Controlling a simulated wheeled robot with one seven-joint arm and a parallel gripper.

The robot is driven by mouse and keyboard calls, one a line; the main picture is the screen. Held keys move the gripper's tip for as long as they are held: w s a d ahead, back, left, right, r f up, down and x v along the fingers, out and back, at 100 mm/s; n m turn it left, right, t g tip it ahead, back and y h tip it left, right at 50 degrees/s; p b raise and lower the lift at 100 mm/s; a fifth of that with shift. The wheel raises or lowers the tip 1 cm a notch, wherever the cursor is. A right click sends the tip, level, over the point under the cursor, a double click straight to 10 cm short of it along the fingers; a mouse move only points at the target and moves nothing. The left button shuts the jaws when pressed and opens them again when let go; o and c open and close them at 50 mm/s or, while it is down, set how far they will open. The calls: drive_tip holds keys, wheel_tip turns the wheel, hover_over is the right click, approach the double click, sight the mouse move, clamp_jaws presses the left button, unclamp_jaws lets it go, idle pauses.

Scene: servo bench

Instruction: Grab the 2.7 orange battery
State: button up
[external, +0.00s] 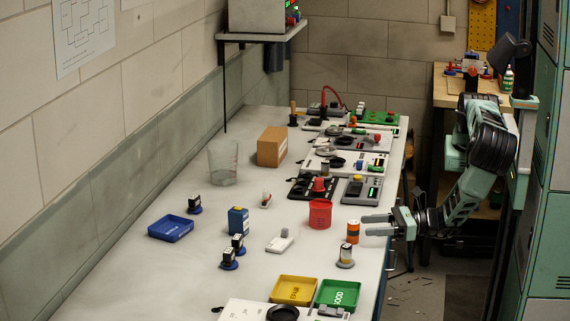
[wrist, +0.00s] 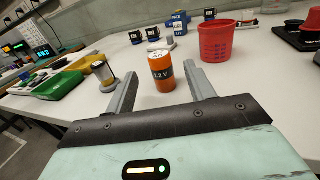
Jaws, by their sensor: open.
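An orange battery (external: 352,235) with a dark band stands upright on the white bench near its right edge. In the wrist view the orange battery (wrist: 160,80) stands between and slightly beyond my fingertips, and its label seems to end in "2 V"; the first character is hard to read. My gripper (external: 365,226) is open and level, reaching in from the right with its fingertips close to the battery. In the wrist view my gripper (wrist: 162,78) has one finger on each side of the battery, with visible gaps. Nothing is held.
A silver cell on a round stand (external: 345,256) is close by, at left in the wrist view (wrist: 103,74). A red cup (external: 320,214) stands behind. Yellow (external: 293,290) and green (external: 338,293) trays lie in front. A blue battery (external: 238,220) is farther left.

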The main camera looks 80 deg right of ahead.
sight(355, 222)
drive_tip(key=p+x, duration=0.1)
drive_tip(key=x, duration=0.4)
drive_tip(key=shift+w, duration=0.2)
drive_tip(key=c, duration=1.1)
